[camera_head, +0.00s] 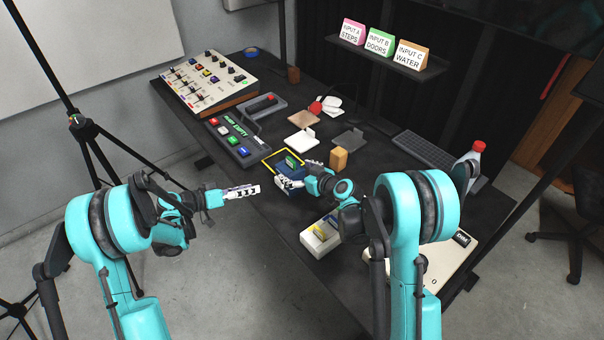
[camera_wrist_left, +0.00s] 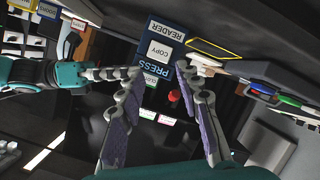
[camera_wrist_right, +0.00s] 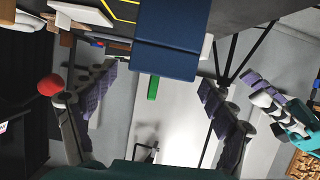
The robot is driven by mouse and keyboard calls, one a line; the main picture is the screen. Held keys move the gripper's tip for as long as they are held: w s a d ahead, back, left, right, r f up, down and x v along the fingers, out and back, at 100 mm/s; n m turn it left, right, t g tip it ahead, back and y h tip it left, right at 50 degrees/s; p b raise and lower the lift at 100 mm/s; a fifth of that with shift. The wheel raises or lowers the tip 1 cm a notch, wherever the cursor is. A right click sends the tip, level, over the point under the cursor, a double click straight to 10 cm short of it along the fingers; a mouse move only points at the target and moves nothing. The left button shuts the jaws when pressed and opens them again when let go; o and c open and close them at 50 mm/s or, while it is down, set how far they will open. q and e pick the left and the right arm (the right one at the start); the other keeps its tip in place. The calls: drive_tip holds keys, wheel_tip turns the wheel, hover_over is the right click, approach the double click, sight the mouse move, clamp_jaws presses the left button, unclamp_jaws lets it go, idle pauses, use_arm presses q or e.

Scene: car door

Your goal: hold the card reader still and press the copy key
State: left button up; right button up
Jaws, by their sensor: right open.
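The card reader (camera_head: 284,186) is a dark blue box near the table's front edge. The left wrist view shows its upside-down labels, READER, COPY and PRESS, with the white copy key (camera_wrist_left: 160,50) in the middle. A green card (camera_head: 292,161) stands at its back; green also shows under the blue body in the right wrist view (camera_wrist_right: 153,87). My right gripper (camera_head: 301,173) is open, its fingers at either side of the reader; I cannot tell whether they touch it. My left gripper (camera_head: 250,191) is open and empty, left of the reader, apart from it.
A yellow outline (camera_head: 268,158) lies behind the reader. A key panel (camera_head: 233,138) stands left, a tan block (camera_head: 338,158) right. A white box with a yellow piece (camera_head: 320,236) stands nearer the front edge. Open air surrounds my left gripper.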

sight(290, 168)
drive_tip(key=shift+x, duration=2.1)
drive_tip(key=c, duration=1.5)
use_arm(q)
clamp_jaws()
